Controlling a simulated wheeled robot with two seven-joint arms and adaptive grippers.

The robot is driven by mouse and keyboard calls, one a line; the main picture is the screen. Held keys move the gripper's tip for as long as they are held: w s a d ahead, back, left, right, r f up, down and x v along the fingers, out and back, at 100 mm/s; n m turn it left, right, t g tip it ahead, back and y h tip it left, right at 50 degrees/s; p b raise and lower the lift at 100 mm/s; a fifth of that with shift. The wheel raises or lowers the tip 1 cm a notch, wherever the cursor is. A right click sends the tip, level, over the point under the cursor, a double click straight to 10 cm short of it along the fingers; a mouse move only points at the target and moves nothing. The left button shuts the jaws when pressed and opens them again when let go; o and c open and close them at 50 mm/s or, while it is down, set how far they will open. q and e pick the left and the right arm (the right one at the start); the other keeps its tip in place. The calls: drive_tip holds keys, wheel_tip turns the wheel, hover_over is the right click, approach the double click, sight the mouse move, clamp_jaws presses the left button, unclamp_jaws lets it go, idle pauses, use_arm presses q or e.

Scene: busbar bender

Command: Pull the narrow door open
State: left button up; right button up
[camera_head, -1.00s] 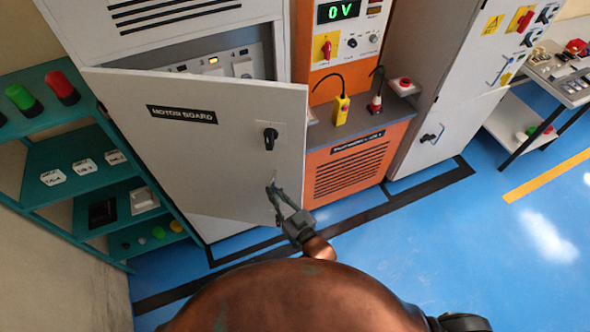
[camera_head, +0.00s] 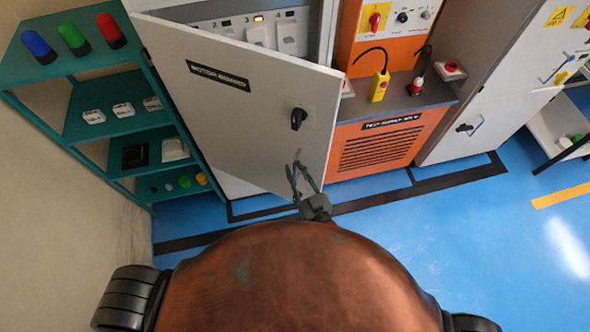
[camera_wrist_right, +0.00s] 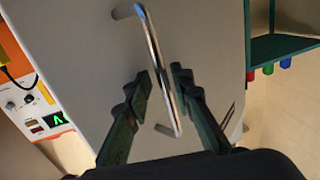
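The white door labelled MOTOR BOARD (camera_head: 240,110) stands partly open in the head view, with the lit panel above and behind it. It has a black rotary knob (camera_head: 298,118) and, lower down, a slim metal bar handle (camera_head: 297,156). My right gripper (camera_head: 298,170) is at that handle. In the right wrist view the shiny handle (camera_wrist_right: 152,40) runs between the two dark fingers of my right gripper (camera_wrist_right: 161,78). The fingers are apart, with gaps visible beside the bar. I see no firm grip. My left gripper is not in view.
A teal shelf (camera_head: 75,130) with lamps and switches stands left of the door. An orange test supply cabinet (camera_head: 375,145) stands at the right, then a white cabinet (camera_head: 490,125) whose lower door has its own handle. Blue floor (camera_head: 420,240) lies clear at the right.

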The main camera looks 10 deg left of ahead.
drive_tip(key=shift+a, duration=0.15)
drive_tip(key=v, duration=1.2)
